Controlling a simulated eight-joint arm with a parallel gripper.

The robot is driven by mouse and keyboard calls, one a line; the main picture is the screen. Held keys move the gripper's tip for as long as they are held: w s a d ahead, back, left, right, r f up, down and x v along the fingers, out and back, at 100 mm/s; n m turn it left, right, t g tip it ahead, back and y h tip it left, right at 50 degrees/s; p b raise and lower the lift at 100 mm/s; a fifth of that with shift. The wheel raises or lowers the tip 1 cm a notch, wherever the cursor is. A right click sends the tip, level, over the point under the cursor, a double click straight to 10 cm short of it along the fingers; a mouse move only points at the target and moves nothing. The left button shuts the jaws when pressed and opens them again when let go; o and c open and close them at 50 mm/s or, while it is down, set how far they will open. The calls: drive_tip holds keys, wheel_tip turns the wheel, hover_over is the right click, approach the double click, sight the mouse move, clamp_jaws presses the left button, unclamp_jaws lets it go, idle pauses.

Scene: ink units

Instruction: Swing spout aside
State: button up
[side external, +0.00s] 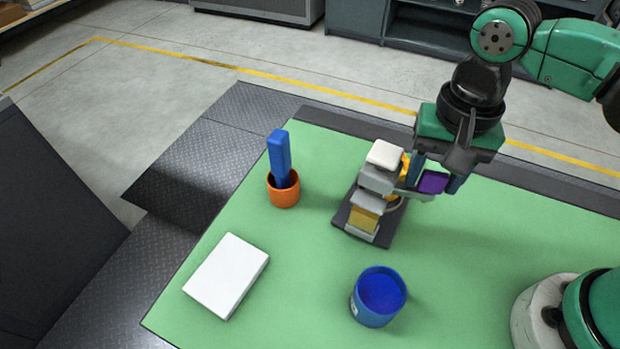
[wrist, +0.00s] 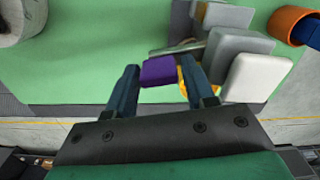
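The ink unit (side external: 378,181) stands on a dark base plate on the green table, with grey blocks, a white top and a yellow block low at its front. A grey spout bar (side external: 417,196) reaches out from its right side; it also shows in the wrist view (wrist: 178,47). A purple block (wrist: 160,71) is at the bar's outer end; I cannot tell how they join. My gripper (wrist: 157,63) points down at the purple block. Its dark blue fingers are open, one on each side of the block, with small gaps visible. The fingertips are partly hidden in the side view.
An orange cup (side external: 284,194) with a blue bar (side external: 279,155) in it stands left of the unit. A blue cup (side external: 378,302) stands in front. A white slab (side external: 227,276) lies at the front left. The green table (side external: 310,260) is clear between them.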

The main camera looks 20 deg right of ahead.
sight(437, 172)
drive_tip(key=shift+r, duration=0.1)
drive_tip(key=shift+r, duration=2.7)
drive_tip(key=w+d+f+n+t, duration=0.2)
drive_tip(key=w+d+n+t, duration=0.2)
drive_tip(key=d+n+t, duration=0.3)
drive_tip(key=d, duration=0.3)
drive_tip(key=shift+w+d, duration=0.15)
drive_tip(key=shift+d, duration=0.1)
drive_tip(key=shift+o, duration=0.2)
